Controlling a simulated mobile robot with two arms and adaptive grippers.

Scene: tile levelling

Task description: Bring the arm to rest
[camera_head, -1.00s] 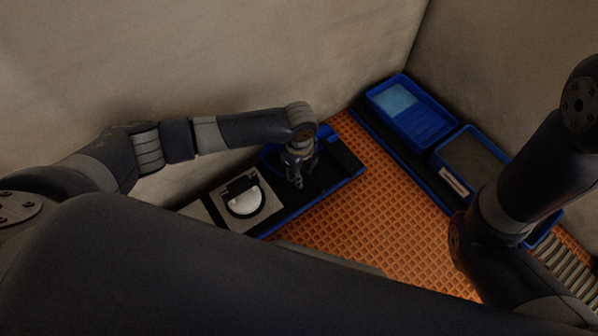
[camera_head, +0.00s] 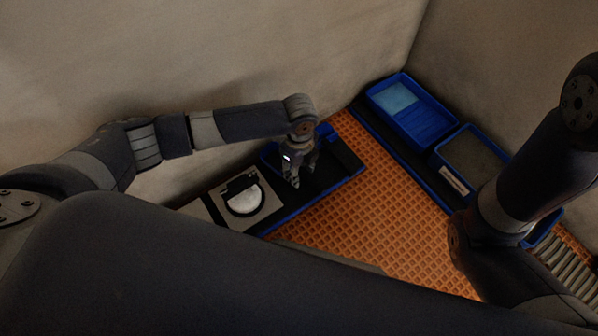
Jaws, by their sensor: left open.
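My left arm (camera_head: 240,124) reaches in from the left along the wall. My left gripper (camera_head: 299,178) points down over the black and blue tray (camera_head: 340,176) at the back. Its fingers are apart and I see nothing between them. I cannot tell whether the fingertips touch the tray. My right arm (camera_head: 525,185) stands at the right edge, and its gripper is out of the picture.
A grey plate with a round white disc (camera_head: 243,200) lies left of my left gripper. Blue bins (camera_head: 425,124) stand in a row at the back right. The orange grid floor (camera_head: 375,215) between is clear. Walls close off the back.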

